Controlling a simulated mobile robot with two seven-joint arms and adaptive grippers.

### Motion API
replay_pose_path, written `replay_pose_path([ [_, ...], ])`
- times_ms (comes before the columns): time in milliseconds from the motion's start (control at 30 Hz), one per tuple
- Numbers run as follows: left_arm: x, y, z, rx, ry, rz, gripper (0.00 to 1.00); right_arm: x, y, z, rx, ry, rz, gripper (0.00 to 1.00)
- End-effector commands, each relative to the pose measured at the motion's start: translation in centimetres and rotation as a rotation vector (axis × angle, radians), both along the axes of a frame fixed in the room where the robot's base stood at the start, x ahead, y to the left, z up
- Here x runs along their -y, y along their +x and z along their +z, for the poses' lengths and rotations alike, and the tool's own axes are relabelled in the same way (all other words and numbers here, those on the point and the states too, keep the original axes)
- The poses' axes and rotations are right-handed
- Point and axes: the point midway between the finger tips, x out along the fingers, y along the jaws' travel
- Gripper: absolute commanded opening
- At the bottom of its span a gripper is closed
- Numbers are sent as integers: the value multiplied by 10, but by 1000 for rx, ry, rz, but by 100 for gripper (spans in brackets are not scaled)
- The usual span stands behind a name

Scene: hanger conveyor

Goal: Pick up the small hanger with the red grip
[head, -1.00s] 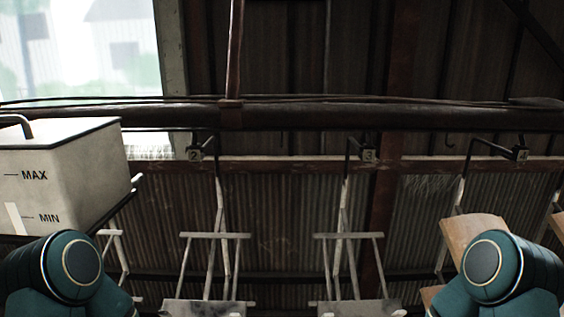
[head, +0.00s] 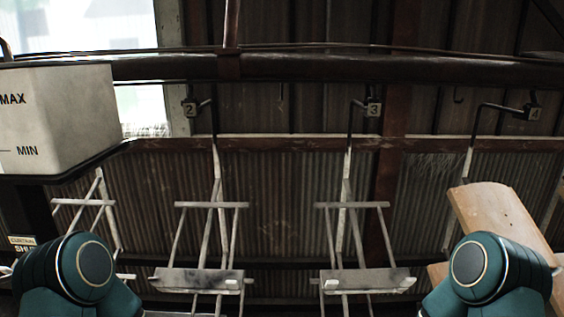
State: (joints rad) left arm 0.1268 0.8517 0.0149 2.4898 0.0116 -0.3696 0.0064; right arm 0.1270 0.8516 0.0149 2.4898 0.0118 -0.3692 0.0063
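No small hanger with a red grip can be made out in the head view. Large pale hangers hang from the overhead rail: the one under tag 2 (head: 197,281) and the one under tag 3 (head: 367,281) carry empty grey shelves. The hanger under tag 4 at the right holds wooden boards (head: 497,217). Part of another pale hanger (head: 84,202) shows at the left behind the tank. Only teal upper parts of my two arms show, at the lower left and lower right. Both grippers are out of view.
A white tank (head: 62,120) marked MAX and MIN stands on a dark tray at the left, close to my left arm. A dark pipe (head: 300,67) runs across the top. Corrugated wall lies behind the hangers. The space between my arms looks open.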

Motion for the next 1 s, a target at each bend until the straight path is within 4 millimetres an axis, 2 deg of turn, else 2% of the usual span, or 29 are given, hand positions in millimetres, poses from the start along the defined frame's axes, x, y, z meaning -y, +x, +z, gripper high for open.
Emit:
replay_pose_path([
  [833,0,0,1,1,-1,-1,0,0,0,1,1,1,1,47],
  [967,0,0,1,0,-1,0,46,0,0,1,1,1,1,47],
  [1000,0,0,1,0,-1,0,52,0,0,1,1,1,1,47],
])
